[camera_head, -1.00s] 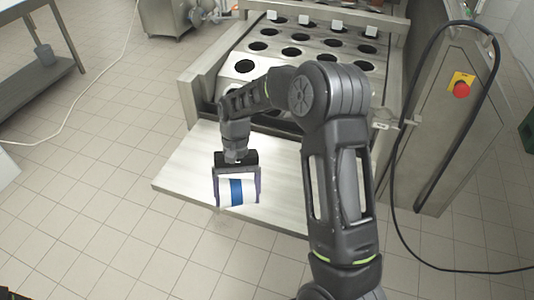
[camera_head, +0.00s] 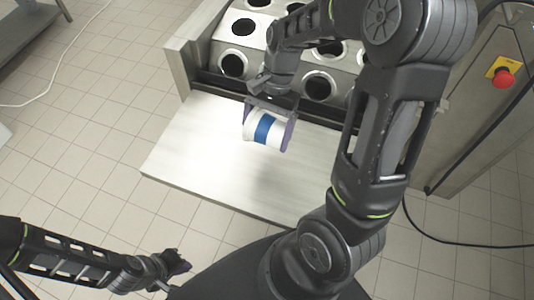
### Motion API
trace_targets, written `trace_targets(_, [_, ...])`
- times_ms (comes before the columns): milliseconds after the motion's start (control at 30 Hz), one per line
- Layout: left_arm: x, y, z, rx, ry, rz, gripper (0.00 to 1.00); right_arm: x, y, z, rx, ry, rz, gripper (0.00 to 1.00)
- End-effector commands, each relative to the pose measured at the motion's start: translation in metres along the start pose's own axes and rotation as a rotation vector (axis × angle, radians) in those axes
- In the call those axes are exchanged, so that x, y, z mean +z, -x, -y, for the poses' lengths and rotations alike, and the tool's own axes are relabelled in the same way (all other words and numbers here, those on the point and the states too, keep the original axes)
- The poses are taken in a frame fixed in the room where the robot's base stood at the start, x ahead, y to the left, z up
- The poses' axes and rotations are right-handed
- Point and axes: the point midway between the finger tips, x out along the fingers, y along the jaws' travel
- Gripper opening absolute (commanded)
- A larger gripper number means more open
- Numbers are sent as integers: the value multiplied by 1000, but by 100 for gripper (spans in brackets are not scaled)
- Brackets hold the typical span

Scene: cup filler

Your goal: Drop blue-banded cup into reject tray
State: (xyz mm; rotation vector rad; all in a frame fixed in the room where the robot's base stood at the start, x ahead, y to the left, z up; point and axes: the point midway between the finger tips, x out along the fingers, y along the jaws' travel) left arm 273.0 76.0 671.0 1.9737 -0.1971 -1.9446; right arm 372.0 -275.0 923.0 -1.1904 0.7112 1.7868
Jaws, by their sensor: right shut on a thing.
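The white cup with a blue band (camera_head: 264,129) is held tilted on its side above the pale metal shelf at the front of the machine. My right gripper (camera_head: 268,122) is shut on it, with one finger at each end side of the cup. My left gripper (camera_head: 178,262) is at the bottom left, over the floor, away from the cup. Its fingers are too small and dark to tell open from shut. I see no reject tray in this view.
The flat shelf (camera_head: 200,150) is bare under the cup. Behind it the filler machine has rows of round holes (camera_head: 233,65). A red stop button (camera_head: 503,77) and a black cable are at the right. Tiled floor (camera_head: 80,150) is clear at the left.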

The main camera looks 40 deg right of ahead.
Motion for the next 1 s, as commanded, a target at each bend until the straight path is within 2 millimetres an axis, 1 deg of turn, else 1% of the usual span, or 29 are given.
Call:
trace_targets(200, [0,3,-1,-1,0,0,0,-14,-36,-1,5,-3,4,49])
trace_targets(300, [0,3,-1,-1,0,1,0,-19,-47,0,2,-1,2,49])
trace_targets(667, [0,3,-1,-1,0,1,0,-21,-51,0,1,0,1,49])
trace_targets(900, [1,6,-2,-2,1,1,0,-32,-79,-1,3,-1,3,49])
trace_targets(1000, [1,6,-2,-2,1,1,0,-35,-84,0,0,-1,1,49])
